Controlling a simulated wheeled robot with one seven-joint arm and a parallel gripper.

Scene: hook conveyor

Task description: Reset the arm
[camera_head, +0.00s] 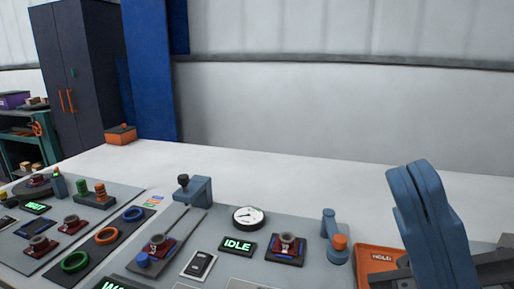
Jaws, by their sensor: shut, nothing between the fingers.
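My gripper (424,180) rises at the lower right, its two blue-grey fingers pressed together with only a thin dark line between them. It is shut and holds nothing. It stands in front of an orange tray (366,262) marked HOLD and hides part of it. The lower part of my arm is cut off by the bottom edge.
A control panel (225,267) with an IDLE display (237,246), a round gauge (248,218) and several knobs fills the lower middle. A blue post with an orange knob (339,242) stands left of my gripper. An orange box (120,135) sits farther back. The white tabletop behind the panel is clear.

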